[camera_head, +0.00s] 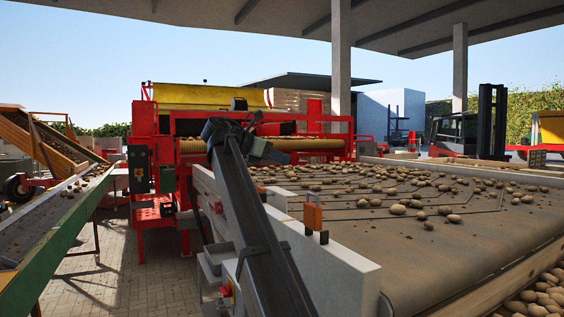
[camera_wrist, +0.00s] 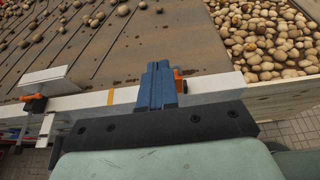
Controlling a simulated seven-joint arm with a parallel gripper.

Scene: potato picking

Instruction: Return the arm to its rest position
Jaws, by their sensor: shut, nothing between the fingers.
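My gripper (camera_wrist: 157,70) shows in the wrist view with its two blue fingers pressed together and nothing between them. It appears over the pale side rail (camera_wrist: 205,84) of the conveyor. My arm is bent at a high elbow. The fingers are too small there to make out.
A wide brown conveyor belt (camera_head: 440,262) carries scattered potatoes (camera_head: 398,209). A wooden crate (camera_wrist: 270,93) full of potatoes is at the right. Orange-handled fittings (camera_head: 312,214) stand up from the rail. A red machine (camera_head: 160,215) is behind, and a green-sided conveyor (camera_head: 50,250) at left.

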